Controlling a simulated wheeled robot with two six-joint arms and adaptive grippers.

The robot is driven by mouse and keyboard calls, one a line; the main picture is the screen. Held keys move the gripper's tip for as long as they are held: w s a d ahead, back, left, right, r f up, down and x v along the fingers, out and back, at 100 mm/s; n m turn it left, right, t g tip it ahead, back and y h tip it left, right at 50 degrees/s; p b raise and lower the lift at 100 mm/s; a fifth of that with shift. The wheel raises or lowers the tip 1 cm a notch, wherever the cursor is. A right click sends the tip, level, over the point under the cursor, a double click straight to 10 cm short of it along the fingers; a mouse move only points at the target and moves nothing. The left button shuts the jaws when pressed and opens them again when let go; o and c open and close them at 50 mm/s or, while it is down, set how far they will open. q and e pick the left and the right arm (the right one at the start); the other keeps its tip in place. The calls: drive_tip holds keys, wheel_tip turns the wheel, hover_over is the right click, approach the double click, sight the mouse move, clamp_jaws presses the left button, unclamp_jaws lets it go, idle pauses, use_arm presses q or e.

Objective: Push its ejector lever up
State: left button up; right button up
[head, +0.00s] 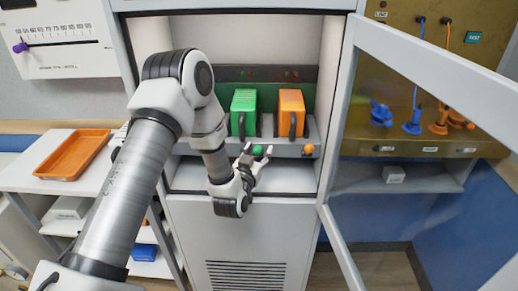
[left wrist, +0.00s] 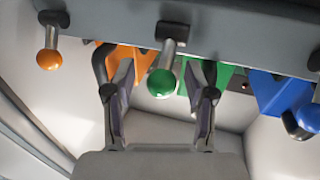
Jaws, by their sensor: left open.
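A green block module (head: 243,101) sits in the open cabinet, with a green-knobbed lever (head: 257,150) below it on the grey rail. An orange module (head: 291,100) with an orange-knobbed lever (head: 308,149) stands to its right. My left gripper (head: 257,161) is open and empty, its fingers pointing up at the green knob from just below. In the left wrist view the green knob (left wrist: 161,84) shows between the spread fingers (left wrist: 163,74); contact cannot be told. The orange knob (left wrist: 48,59) is clear at the left there. My right gripper is out of view.
A blue module (left wrist: 278,92) shows at the right in the left wrist view; my arm hides that side in the head view. The open glazed door (head: 345,100) stands at the right. A cart with an orange tray (head: 75,153) is at the left.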

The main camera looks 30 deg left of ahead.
use_arm(q)
drive_tip(key=shift+w+a, duration=0.1)
drive_tip(key=shift+w, duration=0.05)
drive_tip(key=shift+s+r, duration=0.15)
drive_tip(key=shift+s, duration=0.05)
drive_tip(key=shift+w, duration=0.1)
clamp_jaws()
drive_tip(key=shift+w+r+g+p, duration=0.1)
drive_tip(key=shift+r+g+p, duration=0.4)
drive_tip(key=shift+p, duration=0.45)
drive_tip(key=shift+w+a+f, duration=0.1)
drive_tip(key=shift+f+n+g+h, duration=0.2)
drive_tip(key=shift+n+g+h, duration=0.1)
drive_tip(key=shift+g, duration=0.1)
unclamp_jaws()
